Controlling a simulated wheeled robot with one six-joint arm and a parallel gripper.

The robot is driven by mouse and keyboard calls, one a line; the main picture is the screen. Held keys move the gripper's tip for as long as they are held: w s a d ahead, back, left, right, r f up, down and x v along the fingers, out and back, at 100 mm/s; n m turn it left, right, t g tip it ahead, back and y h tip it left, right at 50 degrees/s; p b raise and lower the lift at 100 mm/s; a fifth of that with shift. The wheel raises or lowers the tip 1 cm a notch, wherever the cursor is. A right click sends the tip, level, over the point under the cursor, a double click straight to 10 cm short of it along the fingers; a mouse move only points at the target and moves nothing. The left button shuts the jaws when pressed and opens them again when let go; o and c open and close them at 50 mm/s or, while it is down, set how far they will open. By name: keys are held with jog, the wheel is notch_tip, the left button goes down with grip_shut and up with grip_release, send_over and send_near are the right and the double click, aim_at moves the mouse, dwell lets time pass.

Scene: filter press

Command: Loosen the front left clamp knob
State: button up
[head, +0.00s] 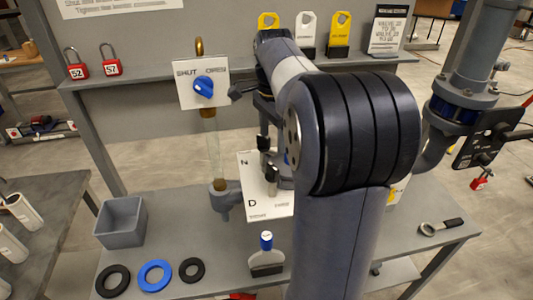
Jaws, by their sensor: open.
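My arm comes up from the bottom and bends over the bench, and it covers much of the middle. My gripper (267,158) hangs at its far end, partly hidden by the arm; what look like its dark fingertips are apart, with nothing seen between them. Below and beside it lies a white plate (264,205) marked N and D. The front left clamp knob cannot be made out clearly; the press is mostly hidden behind my arm. Whether the gripper touches anything there I cannot tell.
A sign with a blue valve knob (203,88) stands left of the gripper, above a clear upright tube (212,150). A grey bin (122,222), a blue ring (155,275), a blue-topped scraper (267,255) and a wrench (440,227) lie on the bench. A pipe stands at right.

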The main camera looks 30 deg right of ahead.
aim_at(273, 166)
notch_tip(273, 166, down, 11)
jog(key=shift+d+r+p, duration=0.1)
jog(key=shift+r+p, duration=0.05)
jog(key=shift+p, duration=0.2)
jog(key=shift+c, duration=0.5)
jog(key=c, duration=0.9)
jog(key=shift+n+p, duration=0.45)
jog(key=shift+n, duration=2.25)
jog(key=o, duration=1)
